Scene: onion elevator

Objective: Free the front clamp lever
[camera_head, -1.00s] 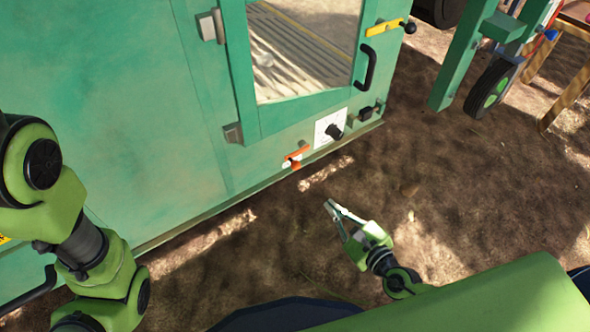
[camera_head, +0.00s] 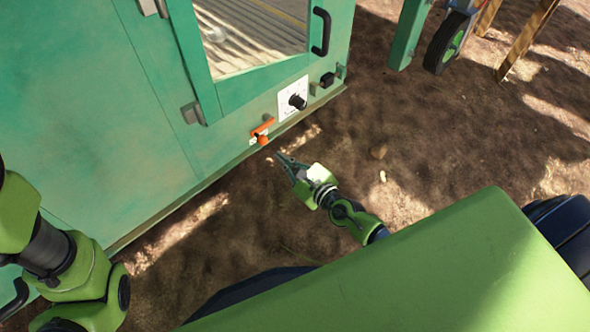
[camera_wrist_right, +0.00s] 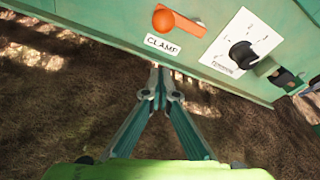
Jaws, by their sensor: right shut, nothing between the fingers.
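The front clamp lever is an orange handle (camera_head: 262,131) low on the green machine's panel, with a round orange knob at its left end. In the right wrist view the lever (camera_wrist_right: 180,22) sits above a white label reading CLAMP (camera_wrist_right: 162,45). My right gripper (camera_head: 280,156) is shut and empty, just below and in front of the lever and apart from it. In the right wrist view its fingertips (camera_wrist_right: 155,68) meet under the label.
A black dial on a white plate (camera_head: 292,98) is right of the lever. A small black part (camera_head: 327,80) sits further right. A window with a black handle (camera_head: 320,31) is above. A wheel (camera_head: 448,44) and wooden posts stand at the upper right. The dirt ground (camera_head: 440,130) between is open.

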